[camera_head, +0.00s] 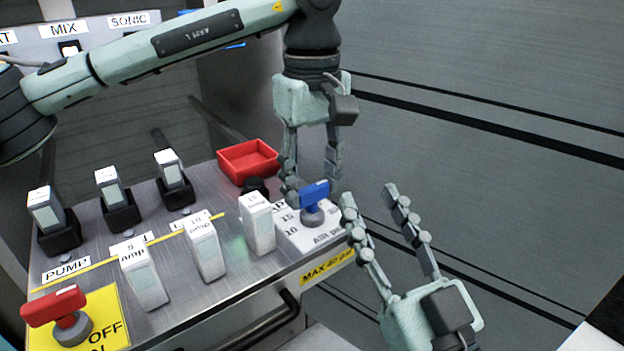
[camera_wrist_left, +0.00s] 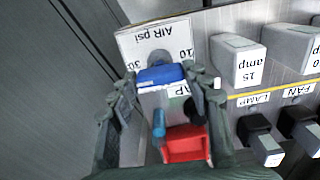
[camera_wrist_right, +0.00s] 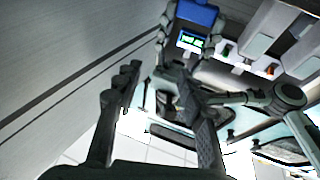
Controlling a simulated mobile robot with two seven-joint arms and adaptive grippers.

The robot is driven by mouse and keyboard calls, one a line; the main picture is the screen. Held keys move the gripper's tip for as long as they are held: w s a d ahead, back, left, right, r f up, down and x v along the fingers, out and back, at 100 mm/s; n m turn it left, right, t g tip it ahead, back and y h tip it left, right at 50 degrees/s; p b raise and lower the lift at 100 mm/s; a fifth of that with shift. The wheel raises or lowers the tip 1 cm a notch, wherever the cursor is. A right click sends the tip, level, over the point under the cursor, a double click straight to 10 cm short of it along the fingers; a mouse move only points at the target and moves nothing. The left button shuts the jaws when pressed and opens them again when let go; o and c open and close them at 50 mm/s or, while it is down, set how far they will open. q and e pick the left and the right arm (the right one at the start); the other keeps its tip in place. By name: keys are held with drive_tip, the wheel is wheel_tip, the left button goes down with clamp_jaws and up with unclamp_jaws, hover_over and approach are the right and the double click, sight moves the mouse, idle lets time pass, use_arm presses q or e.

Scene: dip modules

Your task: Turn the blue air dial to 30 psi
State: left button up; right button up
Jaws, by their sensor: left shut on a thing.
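The blue air dial (camera_head: 314,194) stands on a grey round base on the white AIR psi plate (camera_head: 298,232) at the panel's right end. My left gripper (camera_head: 312,188) comes down from above and is shut on the blue handle; in the left wrist view the blue dial (camera_wrist_left: 161,75) lies between its fingers. The 30 and 10 marks show in that view at either side of the dial; I cannot tell the exact reading. My right gripper (camera_head: 369,194) is open and empty, right of the plate and apart from the dial.
White amp modules (camera_head: 257,223) stand in a row left of the plate. Behind are grey switches (camera_head: 172,170) and a red tray (camera_head: 248,162). A red switch (camera_head: 56,307) on a yellow plate is at the front left. Free room lies right of the panel.

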sight(312, 187)
use_arm(q)
drive_tip(key=o, duration=1.2)
drive_tip(key=shift+c, duration=0.2)
drive_tip(key=shift+r, duration=0.1)
wheel_tip(312, 187, up, 12)
drive_tip(key=shift+s, duration=0.1)
